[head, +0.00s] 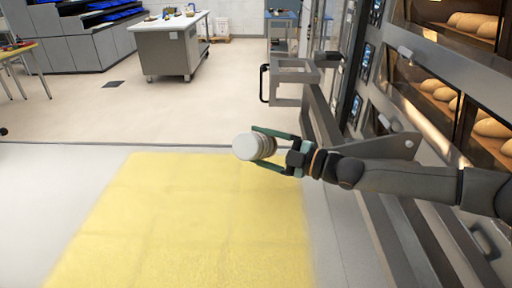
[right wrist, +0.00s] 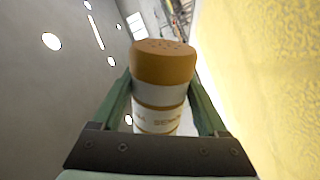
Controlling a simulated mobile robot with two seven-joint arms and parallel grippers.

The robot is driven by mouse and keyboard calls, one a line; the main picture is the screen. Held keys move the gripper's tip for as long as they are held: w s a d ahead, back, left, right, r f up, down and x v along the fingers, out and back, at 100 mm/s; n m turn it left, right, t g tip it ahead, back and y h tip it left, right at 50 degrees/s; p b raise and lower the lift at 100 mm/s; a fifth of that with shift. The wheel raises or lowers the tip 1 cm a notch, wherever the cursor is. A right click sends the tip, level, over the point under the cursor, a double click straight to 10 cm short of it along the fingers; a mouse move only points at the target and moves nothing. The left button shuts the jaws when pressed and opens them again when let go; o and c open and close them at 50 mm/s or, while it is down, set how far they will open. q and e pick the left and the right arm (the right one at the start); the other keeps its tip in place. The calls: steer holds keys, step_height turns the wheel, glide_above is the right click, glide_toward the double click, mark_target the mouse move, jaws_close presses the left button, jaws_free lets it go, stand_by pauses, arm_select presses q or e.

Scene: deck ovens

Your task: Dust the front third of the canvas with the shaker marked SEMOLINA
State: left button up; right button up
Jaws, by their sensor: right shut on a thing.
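My right gripper (head: 279,151) is shut on a shaker (head: 243,147), held above the right part of a yellow, grainy-looking area (head: 200,225). In the head view the shaker is tipped over, its plain white end towards me and its cap hidden. The yellow area lies on a pale grey surface (head: 60,190), which seems to be the canvas. Bare pale margins show at its left and right. My left gripper is out of view.
Deck ovens with loaves (head: 437,92) stand along the right. A grey metal frame with a black handle (head: 293,78) stands beyond the shaker, close to the arm. A worktable (head: 168,45) stands far back. The floor between is open.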

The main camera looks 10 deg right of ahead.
steer(key=w+d, duration=0.1)
steer(key=w, duration=0.1)
steer(key=w+d+p, duration=0.1)
steer(key=d, duration=0.1)
steer(key=shift+w+d+r, duration=0.1)
steer(key=shift+w, duration=0.25)
steer(key=shift+w+d+r+n, duration=0.1)
steer(key=shift+d+n, duration=0.05)
steer(key=shift+n, duration=0.25)
steer(key=n, duration=0.3)
steer(key=r+n, duration=0.1)
steer(key=n, duration=0.1)
steer(key=shift+r+n, duration=0.15)
steer(key=shift+n, duration=0.25)
steer(key=n, duration=0.3)
steer(key=r+n, duration=0.1)
steer(key=n, duration=0.1)
steer(key=shift+r+n, duration=0.15)
steer(key=shift+n, duration=0.25)
steer(key=w+r+n, duration=0.1)
steer(key=n, duration=0.3)
steer(key=w+d+r+n, duration=0.1)
steer(key=r+n, duration=0.1)
steer(key=n, duration=0.1)
steer(key=d+r+n, duration=0.1)
steer(key=n, duration=0.3)
steer(key=shift+w+d+r+n, duration=0.25)
steer(key=shift+w+n, duration=0.05)
steer(key=shift+w, duration=0.1)
steer(key=shift+f, duration=0.1)
